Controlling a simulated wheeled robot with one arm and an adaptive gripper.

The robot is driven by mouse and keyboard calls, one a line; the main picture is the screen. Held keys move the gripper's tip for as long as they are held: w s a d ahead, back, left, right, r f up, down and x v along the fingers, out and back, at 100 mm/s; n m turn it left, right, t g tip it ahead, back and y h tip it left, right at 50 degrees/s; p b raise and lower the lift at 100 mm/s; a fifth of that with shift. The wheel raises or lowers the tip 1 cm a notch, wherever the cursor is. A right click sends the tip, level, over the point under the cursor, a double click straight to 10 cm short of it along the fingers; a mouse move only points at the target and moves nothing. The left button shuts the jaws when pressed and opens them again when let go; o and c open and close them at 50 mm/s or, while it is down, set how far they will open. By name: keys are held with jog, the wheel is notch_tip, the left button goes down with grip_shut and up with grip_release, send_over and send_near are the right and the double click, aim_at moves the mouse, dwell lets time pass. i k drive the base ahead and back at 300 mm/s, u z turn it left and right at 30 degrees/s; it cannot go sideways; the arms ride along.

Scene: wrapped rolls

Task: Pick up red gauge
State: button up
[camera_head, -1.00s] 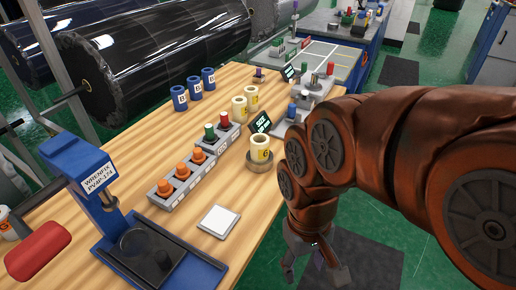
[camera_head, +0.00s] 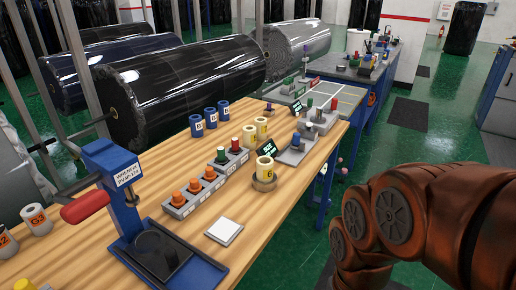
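A red plug-like gauge (camera_head: 235,146) stands upright in the far end of a grey rack (camera_head: 178,212) on the wooden table. A green gauge (camera_head: 221,155) stands just left of it, and several orange gauges (camera_head: 194,185) fill the nearer part of the row. Another small red piece (camera_head: 334,104) stands on the grey fixtures at the far right end of the table; I cannot tell which red piece is the gauge meant. My arm shows at the lower right, beyond the table's right edge and apart from the rack. My gripper is below the frame and hidden.
A blue press (camera_head: 112,170) with a red handle (camera_head: 85,207) stands at the left front. A white square pad (camera_head: 224,230), a yellow roll (camera_head: 264,169), a small black sign (camera_head: 268,149) and blue cups (camera_head: 210,118) surround the rack. Bare wood (camera_head: 280,215) lies right of the pad.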

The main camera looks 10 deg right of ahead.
aim_at(234, 150)
jog(key=z, duration=0.3)
jog(key=i, duration=0.7)
jog(key=u, duration=2)
